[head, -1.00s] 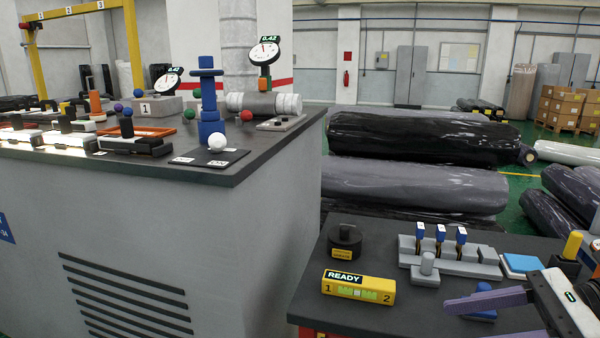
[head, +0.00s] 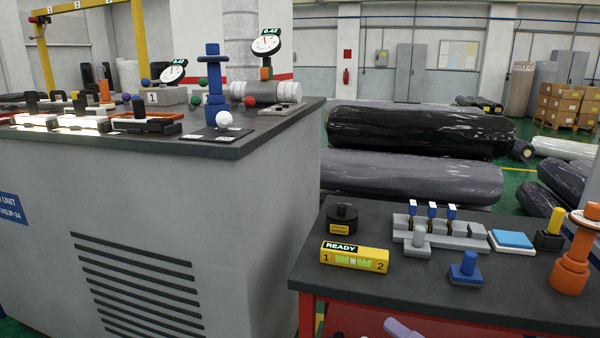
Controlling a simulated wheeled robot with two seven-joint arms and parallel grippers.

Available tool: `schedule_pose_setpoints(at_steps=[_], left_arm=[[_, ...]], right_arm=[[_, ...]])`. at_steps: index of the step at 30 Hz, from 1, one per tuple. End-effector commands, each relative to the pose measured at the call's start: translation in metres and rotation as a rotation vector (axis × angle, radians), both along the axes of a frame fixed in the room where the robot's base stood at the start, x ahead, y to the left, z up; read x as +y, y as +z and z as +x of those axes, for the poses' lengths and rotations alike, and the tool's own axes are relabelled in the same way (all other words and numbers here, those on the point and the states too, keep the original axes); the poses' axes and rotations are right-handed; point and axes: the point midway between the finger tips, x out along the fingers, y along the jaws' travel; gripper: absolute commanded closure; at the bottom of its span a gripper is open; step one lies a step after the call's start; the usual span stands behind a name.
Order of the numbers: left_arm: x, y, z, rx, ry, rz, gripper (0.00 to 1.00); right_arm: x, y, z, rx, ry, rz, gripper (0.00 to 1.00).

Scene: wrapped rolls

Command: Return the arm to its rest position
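My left gripper is not in view.
A grey cabinet (head: 240,200) stands left.

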Motion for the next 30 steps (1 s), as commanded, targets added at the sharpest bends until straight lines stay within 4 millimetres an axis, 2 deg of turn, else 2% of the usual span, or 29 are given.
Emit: schedule_pose_setpoints(at_steps=[1,4,6,9,12,15,17,30], left_arm=[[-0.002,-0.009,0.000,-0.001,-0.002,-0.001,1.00],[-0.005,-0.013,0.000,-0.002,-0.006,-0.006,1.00],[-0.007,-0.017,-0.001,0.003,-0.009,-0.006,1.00],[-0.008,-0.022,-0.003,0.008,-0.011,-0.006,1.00],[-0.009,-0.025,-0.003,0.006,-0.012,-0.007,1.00],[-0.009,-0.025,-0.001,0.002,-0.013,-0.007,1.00],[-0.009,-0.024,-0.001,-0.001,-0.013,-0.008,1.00],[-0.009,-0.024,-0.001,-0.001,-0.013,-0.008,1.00]], right_arm=[[0.001,-0.045,-0.008,0.200,-0.100,0.179,0.49],[-0.007,-0.118,-0.029,0.552,-0.302,0.483,0.49],[-0.010,-0.165,-0.053,0.763,-0.430,0.661,0.49],[-0.008,-0.223,-0.095,1.017,-0.600,0.878,0.49],[-0.003,-0.265,-0.137,1.212,-0.744,1.046,0.49],[0.003,-0.291,-0.169,1.342,-0.852,1.160,0.49],[0.006,-0.300,-0.182,1.393,-0.894,1.205,0.49],[0.006,-0.300,-0.182,1.393,-0.894,1.205,0.49]])
